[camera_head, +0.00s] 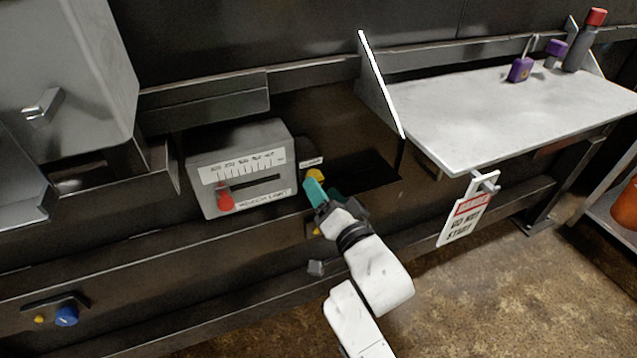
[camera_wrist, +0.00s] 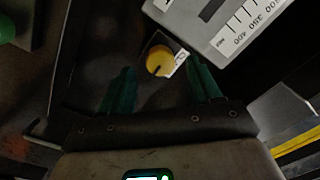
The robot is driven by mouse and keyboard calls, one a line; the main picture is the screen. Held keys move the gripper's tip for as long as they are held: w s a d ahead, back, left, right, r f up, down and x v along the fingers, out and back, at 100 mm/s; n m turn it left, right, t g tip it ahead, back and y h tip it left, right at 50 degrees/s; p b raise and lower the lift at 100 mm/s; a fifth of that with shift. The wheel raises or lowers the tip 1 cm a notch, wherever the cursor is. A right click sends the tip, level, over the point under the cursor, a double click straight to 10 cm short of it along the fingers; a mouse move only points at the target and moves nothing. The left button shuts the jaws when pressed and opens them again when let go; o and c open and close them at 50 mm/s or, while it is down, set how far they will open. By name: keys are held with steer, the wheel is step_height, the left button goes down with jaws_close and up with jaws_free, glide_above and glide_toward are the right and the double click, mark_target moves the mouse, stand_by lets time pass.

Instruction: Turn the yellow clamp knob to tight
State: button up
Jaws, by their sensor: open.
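The yellow clamp knob (camera_head: 316,175) sits on the dark machine front, just right of the grey gauge box, under a small white label. In the wrist view the round yellow knob (camera_wrist: 160,61) shows a dark pointer line and lies ahead of and between my fingertips. My gripper (camera_head: 325,192) has teal fingers and is in front of the knob, partly covering it in the head view. In the wrist view my gripper (camera_wrist: 163,80) is open, with one finger to each side and nothing between them. I cannot tell the exact gap to the knob.
The grey gauge box (camera_head: 240,165) with a red slider (camera_head: 224,200) is close to the left of my gripper. A white shelf (camera_head: 510,110) and a hanging red-and-white tag (camera_head: 465,215) are to the right. A blue knob (camera_head: 66,315) is at lower left.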

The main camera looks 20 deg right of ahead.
steer(key=shift+w+a, duration=0.1)
steer(key=shift+w, duration=1.6)
steer(key=shift+c, duration=0.4)
steer(key=c, duration=1)
steer(key=shift+o, duration=0.2)
steer(key=shift+n, duration=0.4)
steer(key=shift+n+h+p, duration=0.3)
steer(key=shift+n+p, duration=1.6)
steer(key=shift+n, duration=6.4)
